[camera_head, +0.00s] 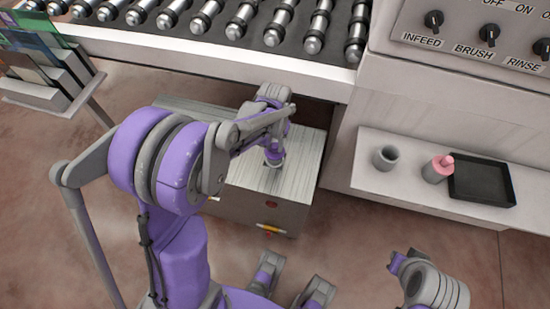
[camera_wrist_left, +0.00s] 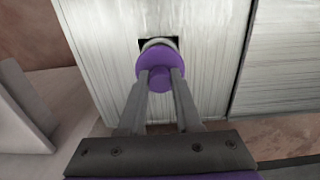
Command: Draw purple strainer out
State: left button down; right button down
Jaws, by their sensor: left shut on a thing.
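The purple strainer shows in the left wrist view as a round purple knob (camera_wrist_left: 160,66) with a pale collar behind it. It sits at a dark square opening in a brushed-metal tank (camera_wrist_left: 95,35). My left gripper (camera_wrist_left: 160,80) has its two fingers closed on the knob from either side. The rest of the strainer is hidden inside the opening. In the head view the metal tank (camera_head: 243,177) stands on the floor under the roller conveyor, and my left arm reaches over it. Part of my right arm shows at the lower right; its fingers do not show.
The roller conveyor (camera_head: 205,55) overhangs the tank's far side. On the right, a low white shelf (camera_head: 365,165) carries a grey cup (camera_head: 386,158), a pink-topped bottle (camera_head: 437,168) and a black tray (camera_head: 482,181). A rack of glass sheets (camera_head: 45,75) stands at the left.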

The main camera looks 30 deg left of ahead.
pick_arm(q)
jog(key=shift+r+p, duration=1.1)
jog(key=shift+r, duration=0.7)
jog(key=shift+r, duration=0.15)
jog(key=shift+r+p, duration=1.35)
jog(key=shift+r, duration=0.55)
jog(key=shift+s+f, duration=0.1)
